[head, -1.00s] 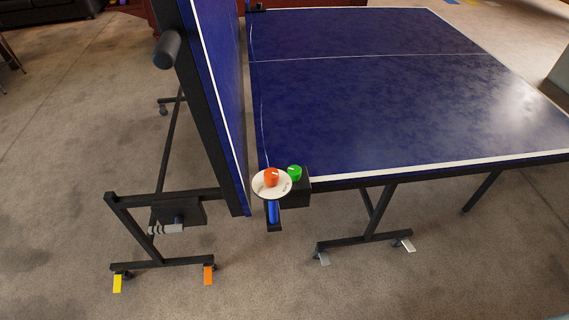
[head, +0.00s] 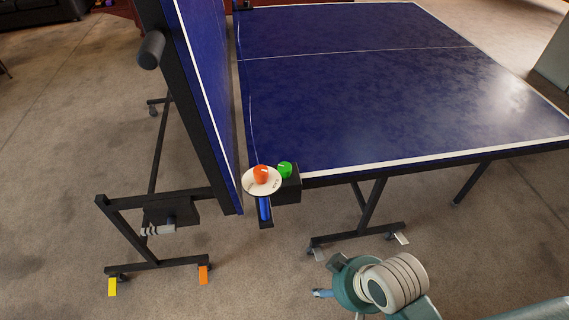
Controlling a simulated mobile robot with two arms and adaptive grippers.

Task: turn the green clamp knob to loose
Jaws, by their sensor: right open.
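The green clamp knob (head: 285,170) sits on a dark block (head: 290,190) at the near left corner of the blue table. It has a small pale mark on its top, too small to read its setting. My left gripper is out of view.
A folded-up blue table half (head: 205,85) stands steeply just left of the knobs. The flat half (head: 380,95) spreads to the right, bare. Dark legs with yellow (head: 112,287), orange (head: 203,275) and grey (head: 402,239) tabs stand below. A blue part hangs under the dial.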

